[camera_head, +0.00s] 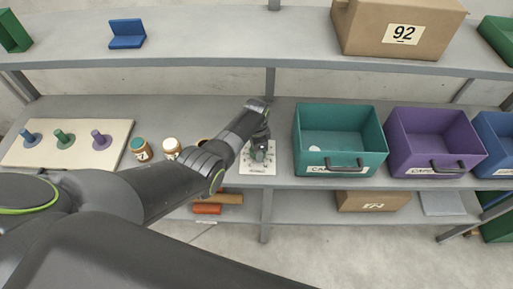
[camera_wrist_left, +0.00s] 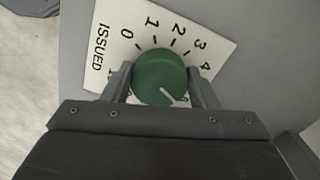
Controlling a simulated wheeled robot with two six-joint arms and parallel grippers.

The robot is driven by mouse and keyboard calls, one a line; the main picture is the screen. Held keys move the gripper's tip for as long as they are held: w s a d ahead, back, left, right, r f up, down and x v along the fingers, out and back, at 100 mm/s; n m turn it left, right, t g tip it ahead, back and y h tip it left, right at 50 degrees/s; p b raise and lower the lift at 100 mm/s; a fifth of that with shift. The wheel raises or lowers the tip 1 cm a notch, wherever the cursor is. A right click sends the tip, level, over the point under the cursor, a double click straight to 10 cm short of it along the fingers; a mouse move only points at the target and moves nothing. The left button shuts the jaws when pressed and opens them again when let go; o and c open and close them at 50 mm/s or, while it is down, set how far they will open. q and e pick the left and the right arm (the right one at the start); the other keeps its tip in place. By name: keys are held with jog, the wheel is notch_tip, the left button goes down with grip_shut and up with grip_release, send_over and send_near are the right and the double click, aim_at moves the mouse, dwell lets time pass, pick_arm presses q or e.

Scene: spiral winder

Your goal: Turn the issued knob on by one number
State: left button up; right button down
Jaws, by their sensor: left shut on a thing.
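The green knob (camera_wrist_left: 158,72) sits on a white dial plate (camera_wrist_left: 108,50) marked ISSUED, with the numbers 0 to 4 showing around it. A white pointer line on the knob points to the lower right in the left wrist view. The mark it points to is hidden by my gripper. My left gripper (camera_wrist_left: 162,86) has one finger on each side of the knob and is shut on it. In the head view the left gripper (camera_head: 261,150) is over the dial plate (camera_head: 258,168) at the shelf's front edge, mostly covering the knob. My right gripper is not in view.
A teal bin (camera_head: 312,140) and a purple bin (camera_head: 412,158) stand right of the dial. Small jars (camera_head: 141,150) and a white board (camera_head: 115,135) with colored pegs lie left. A shelf (camera_head: 215,50) with a box (camera_head: 385,40) runs above.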

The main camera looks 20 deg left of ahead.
pick_arm(q)
jog(key=shift+m, duration=0.3)
jog(key=o, duration=1)
jog(key=shift+r, duration=0.5)
jog(key=shift+r+p, duration=0.35)
jog(key=shift+r, duration=2.9)
